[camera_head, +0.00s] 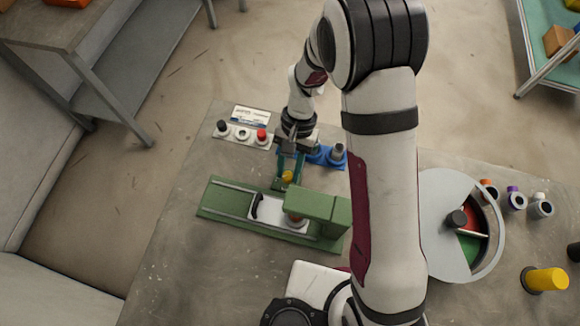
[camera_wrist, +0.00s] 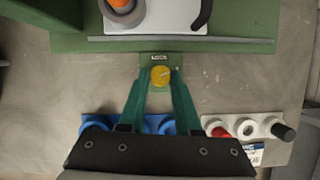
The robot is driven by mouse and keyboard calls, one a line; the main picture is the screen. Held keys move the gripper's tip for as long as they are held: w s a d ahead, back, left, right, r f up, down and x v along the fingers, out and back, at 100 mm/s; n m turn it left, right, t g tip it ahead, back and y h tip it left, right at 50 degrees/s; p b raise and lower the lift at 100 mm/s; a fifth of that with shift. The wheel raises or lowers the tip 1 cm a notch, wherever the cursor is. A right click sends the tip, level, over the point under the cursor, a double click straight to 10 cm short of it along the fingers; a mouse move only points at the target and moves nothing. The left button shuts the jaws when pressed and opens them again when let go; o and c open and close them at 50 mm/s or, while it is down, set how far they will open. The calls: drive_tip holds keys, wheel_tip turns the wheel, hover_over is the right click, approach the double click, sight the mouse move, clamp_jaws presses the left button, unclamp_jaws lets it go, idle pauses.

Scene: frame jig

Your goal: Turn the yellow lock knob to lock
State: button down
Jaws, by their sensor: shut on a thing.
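The yellow lock knob (camera_wrist: 160,76) sits on a small green plate labelled LOCK (camera_wrist: 159,57) at the edge of the green jig (camera_head: 225,205). The knob also shows in the head view (camera_head: 287,176). My gripper (camera_wrist: 159,78) has its two teal fingers closed in on the knob, one on each side. In the head view my gripper (camera_head: 287,178) reaches down to the knob from the far side. A white sliding plate with a black handle (camera_head: 258,207) lies in the jig. The green block (camera_head: 318,207) covers part of it.
A blue holder (camera_head: 325,157) stands close behind my gripper. A white panel (camera_head: 241,135) with black, white and red pieces is beside it. A round turntable (camera_head: 440,225) and a yellow cylinder (camera_head: 548,279) are at the right. Bare table lies left of the jig.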

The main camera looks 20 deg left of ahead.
drive_tip(key=n, duration=0.2)
drive_tip(key=n+h, duration=0.1)
drive_tip(key=n, duration=0.1)
drive_tip(key=n+h, duration=0.1)
drive_tip(key=n, duration=0.1)
drive_tip(key=shift+s+a+t, duration=0.1)
drive_tip(key=shift+a+t, duration=0.15)
drive_tip(key=shift+t, duration=0.05)
drive_tip(key=n+h, duration=0.1)
drive_tip(key=n, duration=0.2)
drive_tip(key=n+t+h, duration=0.1)
drive_tip(key=n, duration=0.2)
drive_tip(key=shift+s+a+n+t, duration=0.15)
drive_tip(key=shift+n+t, duration=0.15)
drive_tip(key=shift+n, duration=0.1)
drive_tip(key=c, duration=0.6)
unclamp_jaws()
drive_tip(key=shift+r, duration=0.1)
drive_tip(key=v, duration=1.5)
drive_tip(key=shift+a+r, duration=0.25)
drive_tip(key=shift+a, duration=0.1)
